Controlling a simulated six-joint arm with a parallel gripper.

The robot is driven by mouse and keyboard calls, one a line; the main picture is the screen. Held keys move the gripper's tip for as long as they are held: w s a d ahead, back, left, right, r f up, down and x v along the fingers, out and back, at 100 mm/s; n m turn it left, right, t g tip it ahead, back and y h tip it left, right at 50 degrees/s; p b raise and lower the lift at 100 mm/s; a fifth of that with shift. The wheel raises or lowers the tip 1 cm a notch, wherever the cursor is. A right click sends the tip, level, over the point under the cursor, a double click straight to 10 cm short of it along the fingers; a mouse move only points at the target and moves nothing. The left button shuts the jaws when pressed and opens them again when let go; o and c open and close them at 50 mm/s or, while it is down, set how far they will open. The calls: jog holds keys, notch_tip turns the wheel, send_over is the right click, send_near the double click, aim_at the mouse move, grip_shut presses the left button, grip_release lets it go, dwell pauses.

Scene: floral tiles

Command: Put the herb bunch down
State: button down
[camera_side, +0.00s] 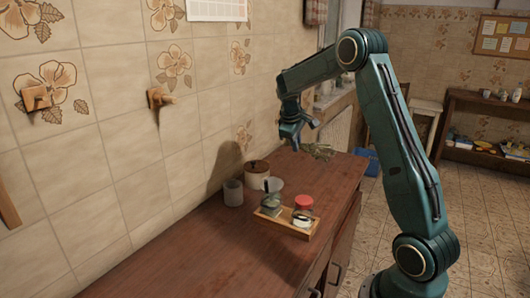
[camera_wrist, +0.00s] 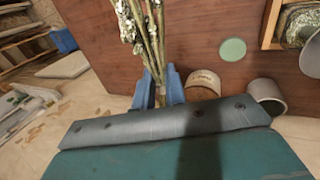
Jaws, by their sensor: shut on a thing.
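The herb bunch (camera_side: 318,151) is a spray of green leaves on thin stems. In the wrist view its stems (camera_wrist: 143,35) run up from between the blue fingers to leafy tops at the upper edge. My gripper (camera_side: 293,143) is shut on the stems; in the wrist view both fingers (camera_wrist: 160,86) flank them. The bunch is over the far part of the brown counter (camera_side: 190,262). I cannot tell whether its leaves touch the wood.
A canister (camera_side: 257,174), a grey cup (camera_side: 233,193) and a pale round lid (camera_side: 274,185) stand nearby. A wooden tray (camera_side: 287,225) holds a glass jar (camera_side: 270,206) and a red-lidded jar (camera_side: 304,204). Pegs stick out of the tiled wall. The near counter is bare.

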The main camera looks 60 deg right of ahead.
notch_tip(320, 180, down, 11)
dwell(0.3)
jog(key=shift+f, duration=0.1)
jog(key=shift+f, duration=2.05)
jog(key=c, duration=1.5)
grip_release()
jog(key=shift+f, duration=0.1)
jog(key=shift+o, duration=0.2)
jog(key=v, duration=1.2)
